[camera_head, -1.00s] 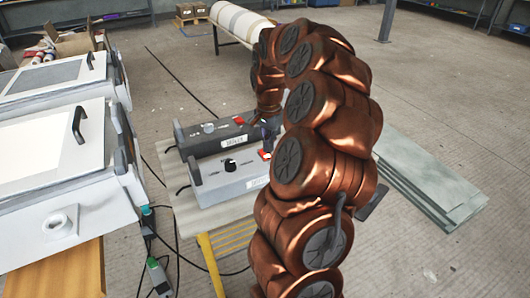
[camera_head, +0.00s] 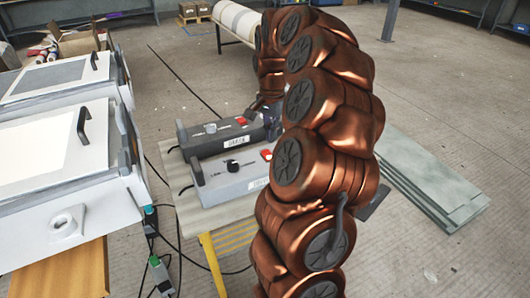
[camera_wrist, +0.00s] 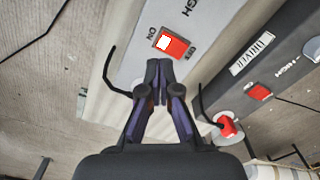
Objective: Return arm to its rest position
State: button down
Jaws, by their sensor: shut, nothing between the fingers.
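My copper-coloured arm rises in the head view and bends over toward a small table (camera_head: 196,222) with two control boxes. My gripper (camera_wrist: 158,68) is shut and empty in the wrist view, its dark fingertips together just beside the red and white switch (camera_wrist: 172,44) of the light grey box. In the head view the gripper is mostly hidden behind the arm. The light grey box (camera_head: 226,184) has a black knob and stands in front of the dark grey box (camera_head: 218,142). The dark box also shows in the wrist view (camera_wrist: 276,66), labelled DRIVER, with its own red switch.
White lidded machines (camera_head: 62,165) with black handles stand at left on a wooden bench (camera_head: 75,272). Cables (camera_head: 160,232) run along the floor between. Flat grey-green sheets (camera_head: 425,185) lie at right. A white roll (camera_head: 240,22) lies behind. Open floor lies at right.

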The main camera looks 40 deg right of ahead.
dwell(0.6)
jog(key=s+a+r+n+g, duration=0.1)
jog(key=s+a+n, duration=0.25)
jog(key=a, duration=0.75)
jog(key=s+a+r+n, duration=0.15)
jog(key=a+n, duration=0.35)
jog(key=a, duration=0.6)
jog(key=s+a+f+n+g, duration=0.1)
jog(key=s+a+f+n, duration=0.1)
jog(key=s+a, duration=0.35)
jog(key=s+a+f+n, duration=0.2)
jog(key=s+n, duration=0.1)
jog(key=s, duration=0.5)
jog(key=s+a+f+n+g, duration=0.1)
jog(key=s+a+f+n, duration=0.15)
jog(key=s, duration=0.45)
notch_tip(320, 180, up, 16)
jog(key=w+t+p, duration=0.1)
jog(key=p, duration=1.3)
jog(key=shift+w+a, duration=0.25)
jog(key=shift+w, duration=0.1)
